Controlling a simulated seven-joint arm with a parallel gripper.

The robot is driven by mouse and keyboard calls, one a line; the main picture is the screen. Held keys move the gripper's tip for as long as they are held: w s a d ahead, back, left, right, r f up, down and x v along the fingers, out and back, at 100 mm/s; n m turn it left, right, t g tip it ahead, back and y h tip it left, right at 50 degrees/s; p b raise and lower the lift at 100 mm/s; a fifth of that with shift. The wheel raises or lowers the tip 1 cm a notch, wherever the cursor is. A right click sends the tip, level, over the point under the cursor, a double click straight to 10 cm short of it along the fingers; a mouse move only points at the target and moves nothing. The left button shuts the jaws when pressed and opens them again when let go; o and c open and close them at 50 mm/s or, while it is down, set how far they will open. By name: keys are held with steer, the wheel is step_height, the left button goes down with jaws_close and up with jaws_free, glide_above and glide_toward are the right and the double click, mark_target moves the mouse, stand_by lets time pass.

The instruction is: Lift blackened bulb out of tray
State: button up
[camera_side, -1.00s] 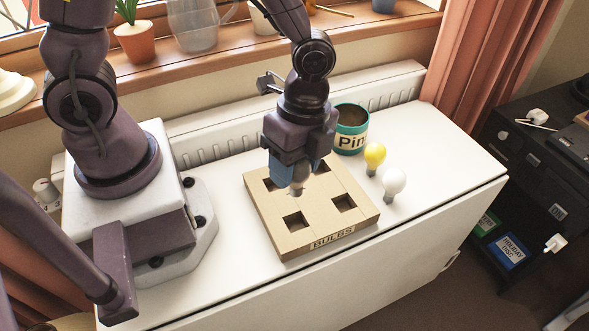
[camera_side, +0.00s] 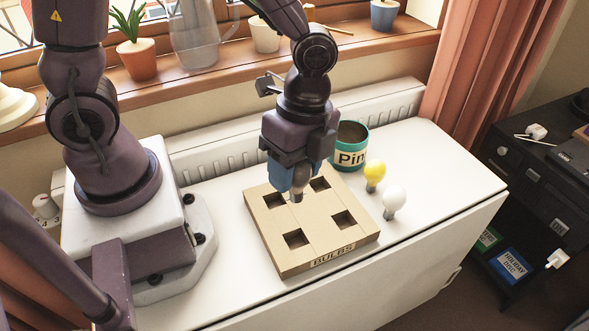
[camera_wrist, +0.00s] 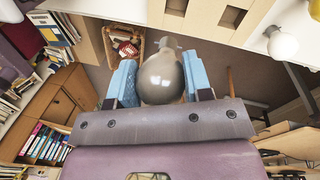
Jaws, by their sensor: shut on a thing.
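In the side view my gripper (camera_side: 290,184) is shut on a grey, darkened bulb (camera_side: 299,184), held above the wooden tray labelled BULBS (camera_side: 311,226). The bulb hangs with its narrow base down, apart from the tray. The tray's square holes look empty. In the wrist view the smoky grey bulb (camera_wrist: 160,80) sits between the blue finger pads of my gripper (camera_wrist: 160,85), and part of the tray (camera_wrist: 205,18) shows at the top right. In the side view a yellow bulb (camera_side: 375,171) and a white bulb (camera_side: 394,198) stand on the white surface right of the tray.
A green tin with a partly visible label (camera_side: 350,150) stands behind the tray. A ribbed radiator (camera_side: 220,163) runs along the back under the windowsill (camera_side: 215,75), which holds pots and a jug. The white surface (camera_side: 445,180) is clear at the right.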

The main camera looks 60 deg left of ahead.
steer(key=shift+r, duration=0.15)
steer(key=shift+r, duration=1.7)
